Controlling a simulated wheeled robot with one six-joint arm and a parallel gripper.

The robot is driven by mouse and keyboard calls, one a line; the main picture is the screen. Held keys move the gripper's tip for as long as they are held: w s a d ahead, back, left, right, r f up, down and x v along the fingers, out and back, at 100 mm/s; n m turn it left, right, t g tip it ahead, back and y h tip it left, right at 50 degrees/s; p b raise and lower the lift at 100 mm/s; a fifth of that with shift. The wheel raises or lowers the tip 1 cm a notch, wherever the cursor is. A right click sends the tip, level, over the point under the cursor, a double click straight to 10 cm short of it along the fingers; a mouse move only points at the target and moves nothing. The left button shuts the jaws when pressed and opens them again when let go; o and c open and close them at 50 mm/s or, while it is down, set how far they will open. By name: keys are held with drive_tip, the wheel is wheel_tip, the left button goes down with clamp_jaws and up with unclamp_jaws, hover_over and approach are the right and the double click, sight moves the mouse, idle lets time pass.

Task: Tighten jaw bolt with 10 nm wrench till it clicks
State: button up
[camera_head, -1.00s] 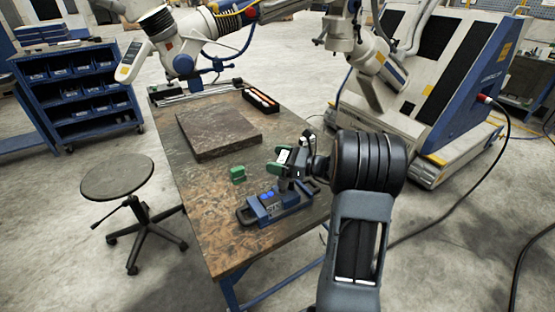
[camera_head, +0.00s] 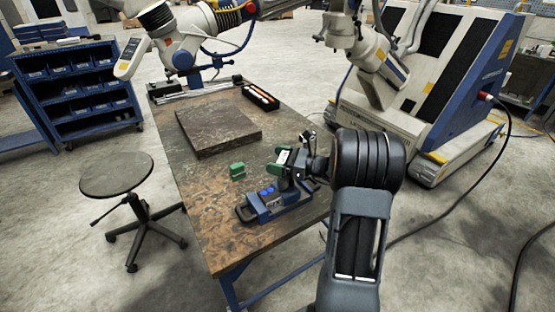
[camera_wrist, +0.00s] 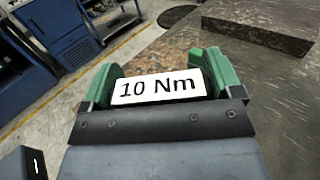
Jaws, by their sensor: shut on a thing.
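My gripper (camera_head: 284,160) has green fingers and is shut on the 10 Nm wrench. In the wrist view, the wrench's white "10 Nm" label (camera_wrist: 157,88) sits between the two green fingertips. In the head view, my gripper is over the right part of a blue fixture (camera_head: 270,206) with blue round marks on top, on the table's near half. The jaw bolt and the wrench's working end cannot be made out. I cannot tell whether the wrench touches the bolt.
A dark stone slab (camera_head: 217,130) and a black tray (camera_head: 261,97) lie farther back. A stool (camera_head: 117,174) stands left. A large white machine (camera_head: 430,85) stands right.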

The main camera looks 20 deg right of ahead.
drive_tip(key=shift+f+b, duration=0.35)
drive_tip(key=shift+f, duration=0.25)
idle(0.3)
drive_tip(key=m+t+h, duration=0.2)
drive_tip(key=m+t+h+b, duration=0.1)
drive_tip(key=h, duration=0.2)
drive_tip(key=shift+w+d+m+t, duration=0.15)
drive_tip(key=shift+d+m+t, duration=0.05)
drive_tip(key=shift+m+t, duration=0.2)
drive_tip(key=shift+m+t+h, duration=0.3)
drive_tip(key=shift+m+h, duration=0.1)
drive_tip(key=shift+w+d+m+t+h+b, duration=0.1)
drive_tip(key=shift+m+t+h+b, duration=0.2)
drive_tip(key=shift+m+h+b, duration=0.3)
drive_tip(key=shift+d+m+t+h+b, duration=0.1)
drive_tip(key=shift+m+t+h+b, duration=0.35)
drive_tip(key=shift+h, duration=0.75)
drive_tip(key=shift+d+m+h+b, duration=0.1)
drive_tip(key=shift+m+h+b, duration=0.55)
drive_tip(key=shift+h, duration=0.05)
drive_tip(key=shift+r, duration=0.2)
